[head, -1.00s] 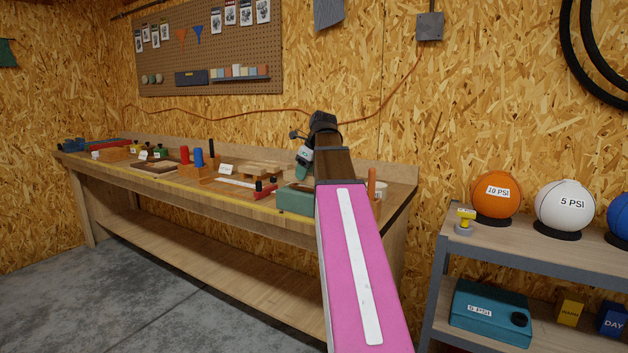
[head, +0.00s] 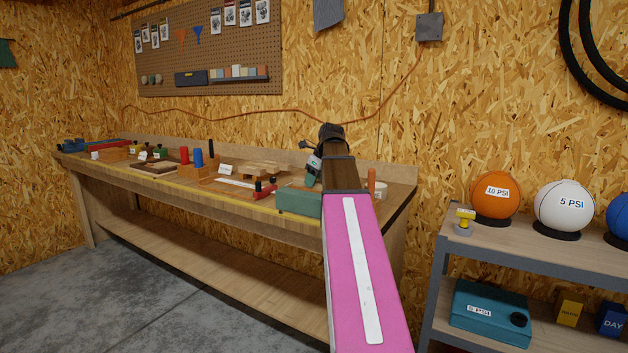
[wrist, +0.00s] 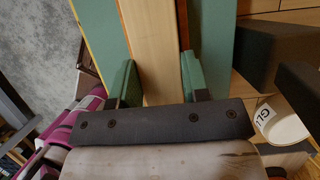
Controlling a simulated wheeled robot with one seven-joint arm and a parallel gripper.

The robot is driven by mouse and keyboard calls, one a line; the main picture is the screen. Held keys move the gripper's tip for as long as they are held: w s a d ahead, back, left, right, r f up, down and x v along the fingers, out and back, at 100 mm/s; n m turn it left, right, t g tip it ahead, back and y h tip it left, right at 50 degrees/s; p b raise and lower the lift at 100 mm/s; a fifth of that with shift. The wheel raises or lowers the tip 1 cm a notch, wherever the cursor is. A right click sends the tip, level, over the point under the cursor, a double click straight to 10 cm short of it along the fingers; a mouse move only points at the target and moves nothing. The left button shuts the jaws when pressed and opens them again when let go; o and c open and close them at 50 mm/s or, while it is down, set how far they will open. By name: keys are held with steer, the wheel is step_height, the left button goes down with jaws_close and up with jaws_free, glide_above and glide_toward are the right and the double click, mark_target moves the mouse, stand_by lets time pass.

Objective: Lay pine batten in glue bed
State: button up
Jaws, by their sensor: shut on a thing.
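My gripper (wrist: 160,76) has its green finger pads on both sides of a pale pine batten (wrist: 155,40), shut on it. In the wrist view the batten runs away from me over a green block (wrist: 103,30), which shows on both sides of it. I take this block to be the glue bed. I cannot tell whether the batten touches it. In the head view the green block (head: 299,202) sits at the bench's front right. There my gripper (head: 312,173) is partly hidden by my arm, and the batten is not clear.
A white pot marked "GLU" (wrist: 284,122) stands close on the right in the wrist view. A red clamp (head: 264,191) lies left of the block on the bench (head: 130,172). Wooden blocks and red and blue cylinders stand farther left. A shelf with balls (head: 497,198) stands at right.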

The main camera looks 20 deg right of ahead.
steer(key=shift+f, duration=0.25)
steer(key=shift+s+f, duration=0.2)
steer(key=shift+f, duration=0.15)
steer(key=o, duration=1.1)
steer(key=shift+s+f, duration=0.1)
steer(key=shift+o, duration=0.5)
steer(key=shift+s, duration=0.1)
steer(key=shift+a+f, duration=0.1)
steer(key=shift+a, duration=0.05)
steer(key=shift+s+a, duration=0.1)
steer(key=shift+s, duration=0.05)
steer(key=shift+c, duration=0.6)
steer(key=shift+w+r, duration=0.2)
steer(key=shift+r, duration=0.45)
steer(key=shift+o, duration=0.6)
steer(key=v, duration=1.2)
steer(key=shift+w+d+r, duration=0.2)
steer(key=shift+w+r, duration=0.05)
steer(key=shift+w, duration=0.05)
